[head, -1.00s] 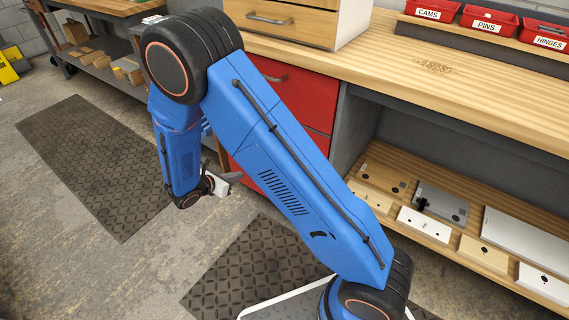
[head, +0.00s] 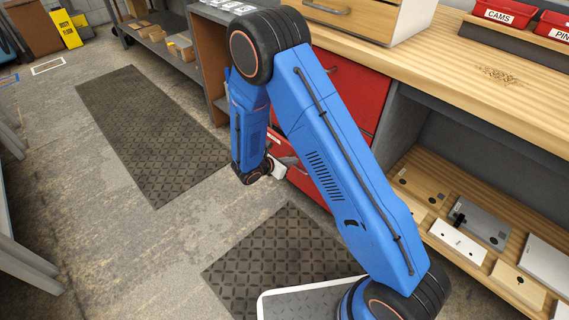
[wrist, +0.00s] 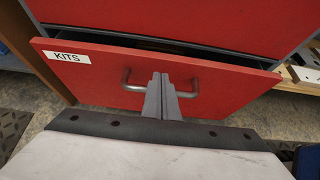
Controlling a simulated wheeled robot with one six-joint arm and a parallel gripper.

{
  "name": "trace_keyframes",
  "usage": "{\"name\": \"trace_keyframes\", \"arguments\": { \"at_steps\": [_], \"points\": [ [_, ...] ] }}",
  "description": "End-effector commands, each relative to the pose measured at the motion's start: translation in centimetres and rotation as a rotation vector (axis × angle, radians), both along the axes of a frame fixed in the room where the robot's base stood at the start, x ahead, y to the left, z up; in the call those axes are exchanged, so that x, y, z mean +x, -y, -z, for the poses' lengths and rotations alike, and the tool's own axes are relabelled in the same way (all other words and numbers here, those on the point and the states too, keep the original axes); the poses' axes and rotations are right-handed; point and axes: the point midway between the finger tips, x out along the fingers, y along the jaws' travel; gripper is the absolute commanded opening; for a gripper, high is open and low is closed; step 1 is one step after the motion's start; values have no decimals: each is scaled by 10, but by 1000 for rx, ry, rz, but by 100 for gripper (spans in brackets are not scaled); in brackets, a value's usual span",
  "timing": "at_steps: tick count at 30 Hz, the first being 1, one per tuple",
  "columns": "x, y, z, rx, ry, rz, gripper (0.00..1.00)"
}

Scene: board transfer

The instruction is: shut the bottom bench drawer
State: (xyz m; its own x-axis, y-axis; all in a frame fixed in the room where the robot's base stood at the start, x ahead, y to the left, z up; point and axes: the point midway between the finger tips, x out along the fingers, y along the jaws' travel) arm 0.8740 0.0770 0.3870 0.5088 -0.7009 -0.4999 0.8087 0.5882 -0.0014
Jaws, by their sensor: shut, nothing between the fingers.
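The bottom bench drawer (wrist: 225,90) has a red front with a white KITS label (wrist: 67,57) and a grey bar handle (wrist: 190,88). In the wrist view it stands partly open, with a dark gap along its top edge. In the head view my arm hides most of it, and a red strip of the drawer (head: 303,183) shows beside the arm. My gripper (wrist: 161,78) is shut and empty, its fingertips at the middle of the front, overlapping the handle. I cannot tell whether they touch. It also shows in the head view (head: 279,168), low beside the drawer.
A red upper front (head: 352,95) sits above the drawer. The wooden bench top (head: 450,75) carries a drawer box and red bins (head: 500,12). An open shelf (head: 420,190) at right holds several boards. Floor with dark mats (head: 150,130) is clear at left.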

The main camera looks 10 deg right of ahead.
Motion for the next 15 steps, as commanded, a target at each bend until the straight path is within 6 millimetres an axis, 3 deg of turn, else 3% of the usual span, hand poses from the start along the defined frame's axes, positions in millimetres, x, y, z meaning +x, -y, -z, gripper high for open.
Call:
{"name": "trace_keyframes", "arguments": {
  "at_steps": [6,15],
  "points": [
    [14,20,-1,1,1,2,0],
    [18,24,-1,1,1,0,0]
  ]
}}
